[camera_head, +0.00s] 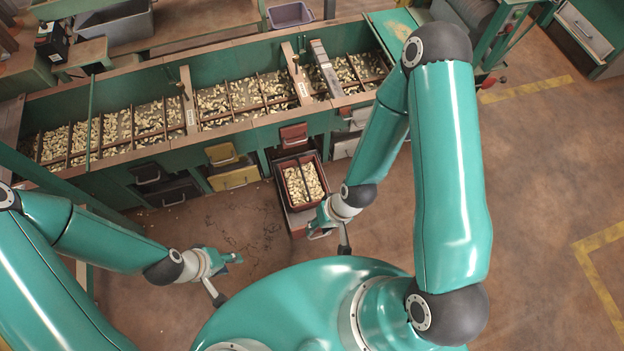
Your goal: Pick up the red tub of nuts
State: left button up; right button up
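The red tub (322,172) is filled with pale nuts and has a divider down its middle. It stands below the hopper bench, on a reddish support (297,221). My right gripper (328,243) is at the near right of the tub, with its fingers spread apart and nothing between them. It is close to the tub's near right corner; I cannot tell whether it touches. My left gripper (229,279) is open and empty over the floor, to the left of and nearer than the tub.
A long green hopper bench (115,178) with several nut compartments runs across the back. A yellow drawer (234,178), dark drawers (174,191) and a red chute (293,134) are on its front. A grey-purple bin (290,14) stands behind.

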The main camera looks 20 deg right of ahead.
aim_at(311, 204)
jog(key=u, duration=0.45)
jog(key=k, duration=1.2)
jog(key=z, duration=0.65)
